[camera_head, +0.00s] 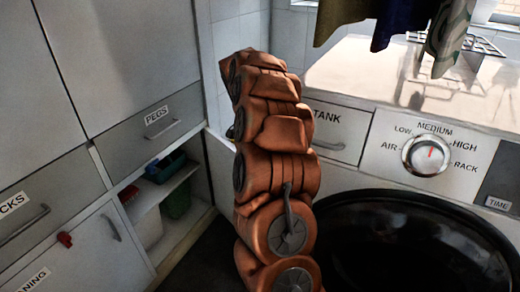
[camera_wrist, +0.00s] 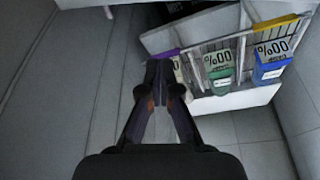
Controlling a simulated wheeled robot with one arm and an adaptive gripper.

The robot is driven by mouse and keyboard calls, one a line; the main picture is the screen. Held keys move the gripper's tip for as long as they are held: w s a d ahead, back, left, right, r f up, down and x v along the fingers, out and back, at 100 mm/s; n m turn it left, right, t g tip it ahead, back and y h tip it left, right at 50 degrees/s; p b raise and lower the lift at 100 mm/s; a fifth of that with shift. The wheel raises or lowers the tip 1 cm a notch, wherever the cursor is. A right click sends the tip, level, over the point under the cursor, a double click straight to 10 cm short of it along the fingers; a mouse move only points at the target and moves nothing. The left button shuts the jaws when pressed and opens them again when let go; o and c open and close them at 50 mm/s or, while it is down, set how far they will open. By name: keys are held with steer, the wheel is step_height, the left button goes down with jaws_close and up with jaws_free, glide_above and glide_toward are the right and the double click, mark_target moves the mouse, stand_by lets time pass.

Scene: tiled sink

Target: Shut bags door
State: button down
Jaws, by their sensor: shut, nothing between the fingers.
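No label reading "bags" shows in either view. In the head view, an open compartment (camera_head: 148,222) lies under the drawer marked PEGS (camera_head: 150,120). A white panel (camera_head: 219,172), perhaps its open door, stands at its right, partly hidden by my arm. In the wrist view, my gripper (camera_wrist: 159,68) is shut and empty. Its tips appear in front of the left end of a white rack (camera_wrist: 215,45) holding a green pack (camera_wrist: 219,68) and a blue pack (camera_wrist: 270,66). I cannot tell whether they touch it. My gripper is hidden in the head view.
The compartment's shelf holds a dark teal container (camera_head: 166,167), with a green one (camera_head: 178,200) below. A front-loading machine (camera_head: 345,190) with a black round door (camera_head: 415,240) stands at right. Cloths (camera_head: 400,25) hang above it. A narrow dark floor strip (camera_head: 212,262) lies between.

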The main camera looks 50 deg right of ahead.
step_height(320, 180, down, 8)
steer(key=a+b, duration=0.1)
steer(key=b, duration=0.1)
stand_by(0.5)
steer(key=shift+a+f, duration=0.1)
steer(key=shift+a, duration=0.1)
